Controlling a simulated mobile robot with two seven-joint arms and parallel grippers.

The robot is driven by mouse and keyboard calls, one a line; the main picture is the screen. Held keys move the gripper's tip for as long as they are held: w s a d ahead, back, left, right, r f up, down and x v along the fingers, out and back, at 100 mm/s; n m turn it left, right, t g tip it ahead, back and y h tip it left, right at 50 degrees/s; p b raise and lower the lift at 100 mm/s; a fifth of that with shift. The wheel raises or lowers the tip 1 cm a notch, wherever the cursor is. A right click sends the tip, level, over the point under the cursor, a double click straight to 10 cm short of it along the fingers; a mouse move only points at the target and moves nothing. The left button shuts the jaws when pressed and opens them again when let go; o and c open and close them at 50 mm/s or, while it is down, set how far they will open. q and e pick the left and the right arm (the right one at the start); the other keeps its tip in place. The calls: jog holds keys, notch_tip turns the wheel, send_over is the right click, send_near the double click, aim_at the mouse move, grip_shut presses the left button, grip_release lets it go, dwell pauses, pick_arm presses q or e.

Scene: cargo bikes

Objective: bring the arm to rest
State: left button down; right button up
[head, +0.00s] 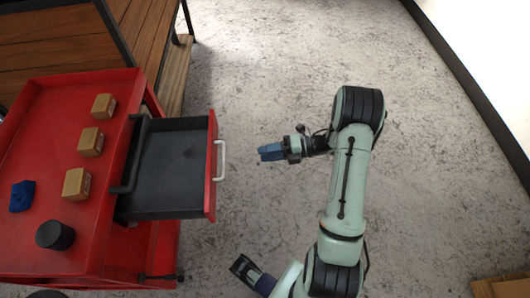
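My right arm rises from the bottom right and bends at its upper joint. Its gripper (262,153) points left over bare floor, apart from the drawer's front. The blue fingers look like one small block; I cannot tell whether they are shut, and no held object can be made out.
A red cart (52,88) stands at left, its dark drawer (180,165) pulled out, with a white handle (221,160). On top are three tan boxes (90,141), a blue item (22,196) and a black cylinder (55,235). A wooden bench (150,35) stands behind. Open floor lies centrally.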

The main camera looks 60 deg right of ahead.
jog(key=shift+w+a, duration=0.1)
dwell(0.3)
